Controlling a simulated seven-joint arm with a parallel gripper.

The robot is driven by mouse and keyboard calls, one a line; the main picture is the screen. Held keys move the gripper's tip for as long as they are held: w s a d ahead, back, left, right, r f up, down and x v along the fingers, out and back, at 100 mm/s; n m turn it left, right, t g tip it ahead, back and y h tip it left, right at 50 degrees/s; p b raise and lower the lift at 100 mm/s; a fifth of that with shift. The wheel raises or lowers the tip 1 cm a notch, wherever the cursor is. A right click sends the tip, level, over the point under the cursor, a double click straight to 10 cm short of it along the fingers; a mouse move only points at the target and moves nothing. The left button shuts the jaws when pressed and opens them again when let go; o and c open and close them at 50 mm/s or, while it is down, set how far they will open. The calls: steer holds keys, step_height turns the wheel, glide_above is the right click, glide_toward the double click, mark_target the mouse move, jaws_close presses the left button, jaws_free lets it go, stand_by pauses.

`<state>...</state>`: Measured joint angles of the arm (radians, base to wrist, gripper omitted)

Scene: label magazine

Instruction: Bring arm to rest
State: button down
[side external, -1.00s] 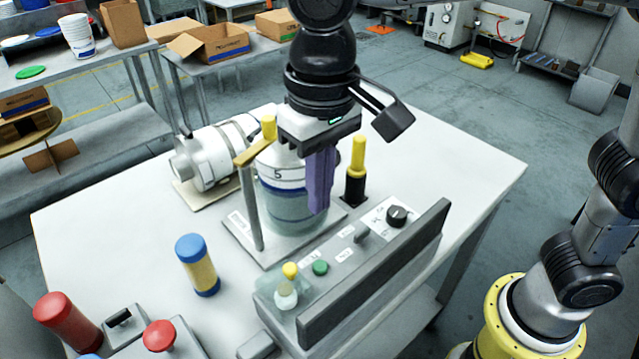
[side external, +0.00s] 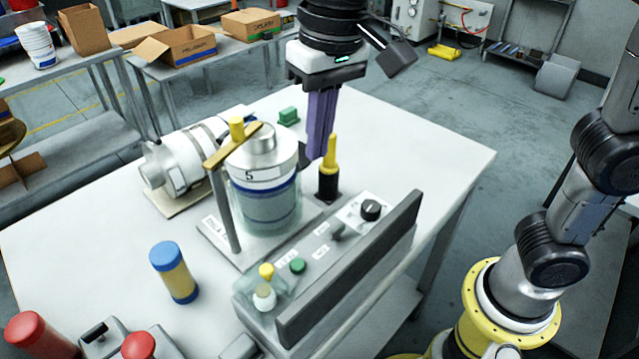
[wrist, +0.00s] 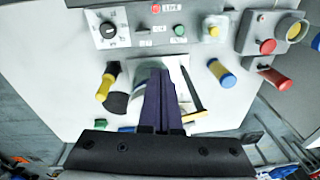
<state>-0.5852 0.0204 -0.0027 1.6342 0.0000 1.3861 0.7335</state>
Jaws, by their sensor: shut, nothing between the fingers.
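My gripper (side external: 321,155) has purple fingers pressed together with nothing between them. In the side external view it hangs above the table, behind and to the right of the glass label magazine jar (side external: 268,200) marked 5. The fingers (wrist: 158,80) point over the jar in the wrist view and hide most of it there. A yellow-topped lever arm (side external: 232,145) on a grey post lies across the jar's top.
The control box (side external: 318,255) with a knob and dark guard stands in front. A blue-and-yellow cylinder (side external: 174,272) stands left, with red-topped parts (side external: 38,335) at the near corner. A white motor-like unit (side external: 185,160) and green block (side external: 289,116) are behind. The table's right side is clear.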

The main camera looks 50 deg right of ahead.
steer(key=s+d+m+t, duration=0.1)
steer(key=s+d, duration=0.2)
steer(key=d, duration=0.4)
steer(key=s+d+m+t, duration=0.15)
steer(key=s+d, duration=0.25)
steer(key=d, duration=0.4)
steer(key=s+d+f+n+t, duration=0.2)
steer(key=s+d+f+n, duration=0.2)
steer(key=f, duration=0.4)
steer(key=shift+s+d+f+h, duration=0.2)
steer(key=shift+s+h, duration=0.1)
steer(key=shift+s, duration=0.6)
steer(key=shift+r, duration=0.1)
